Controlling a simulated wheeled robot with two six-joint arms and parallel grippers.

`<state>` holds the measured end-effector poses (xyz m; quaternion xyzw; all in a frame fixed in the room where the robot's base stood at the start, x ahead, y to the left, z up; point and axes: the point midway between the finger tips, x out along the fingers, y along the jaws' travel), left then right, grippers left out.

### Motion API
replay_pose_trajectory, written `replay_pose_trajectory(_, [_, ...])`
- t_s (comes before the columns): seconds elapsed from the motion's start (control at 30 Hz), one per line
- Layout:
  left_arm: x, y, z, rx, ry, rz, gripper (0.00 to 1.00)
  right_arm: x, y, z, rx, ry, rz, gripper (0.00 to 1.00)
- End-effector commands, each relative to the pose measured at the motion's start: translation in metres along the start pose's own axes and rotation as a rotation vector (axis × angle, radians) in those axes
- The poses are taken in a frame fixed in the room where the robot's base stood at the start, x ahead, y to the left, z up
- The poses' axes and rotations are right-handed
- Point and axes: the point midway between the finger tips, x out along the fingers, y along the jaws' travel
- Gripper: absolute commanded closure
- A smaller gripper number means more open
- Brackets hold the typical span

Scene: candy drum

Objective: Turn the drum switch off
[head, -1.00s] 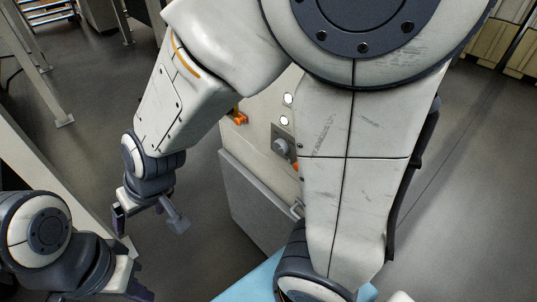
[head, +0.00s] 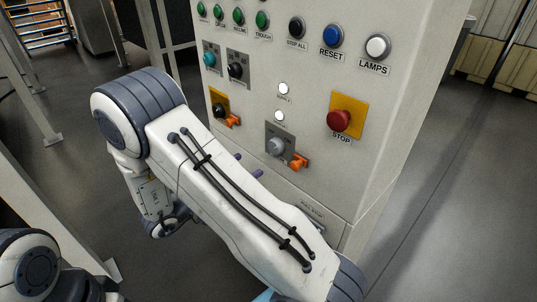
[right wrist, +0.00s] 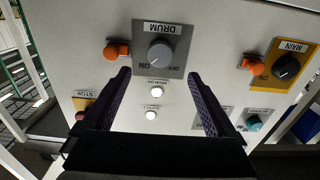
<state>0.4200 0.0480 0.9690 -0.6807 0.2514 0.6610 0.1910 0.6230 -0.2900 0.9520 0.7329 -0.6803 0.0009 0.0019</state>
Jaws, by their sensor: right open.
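The drum switch is a grey round knob (head: 276,146) on a grey plate on the control panel. In the right wrist view, which shows the panel upside down, the knob (right wrist: 160,54) sits on a plate marked DRUM, ON and OFF. I cannot tell clearly which mark the knob points to. My right gripper (right wrist: 158,98) is open and empty, its dark fingers below the knob in that view, one to each side. In the head view its fingertips (head: 249,165) show left of the switch, past my right arm. My left arm shows at the lower left; its gripper is not seen.
An orange piece (head: 299,161) sits beside the drum switch. A red STOP button (head: 339,119) is to the right, the main switch (head: 219,108) to the left. Two white lamps (head: 283,89) are above, with a row of buttons at the top.

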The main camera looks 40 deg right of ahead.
Motion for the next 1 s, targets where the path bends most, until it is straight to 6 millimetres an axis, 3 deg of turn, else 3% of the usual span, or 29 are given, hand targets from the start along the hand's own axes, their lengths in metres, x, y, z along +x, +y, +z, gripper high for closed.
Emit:
replay_pose_trajectory(0.3, [-0.009,0.001,-0.001,0.0,0.0,0.0,1.0,0.059,0.001,-0.001,0.0,-0.003,0.003,0.09])
replay_pose_trajectory(0.5, [-0.012,0.001,-0.001,0.0,0.0,0.0,1.0,0.086,0.0,-0.001,0.001,-0.003,0.0,0.09])
replay_pose_trajectory(0.9, [-0.012,0.001,-0.001,0.0,0.0,0.0,1.0,0.095,-0.001,0.0,0.001,-0.004,-0.004,0.09])
replay_pose_trajectory(0.93, [-0.012,0.001,-0.001,0.0,0.0,0.0,1.0,0.095,-0.001,0.0,0.001,-0.004,-0.004,0.12])
replay_pose_trajectory(1.0, [-0.012,0.001,-0.001,0.0,0.0,0.0,1.0,0.095,-0.001,0.0,0.001,-0.004,-0.004,0.39])
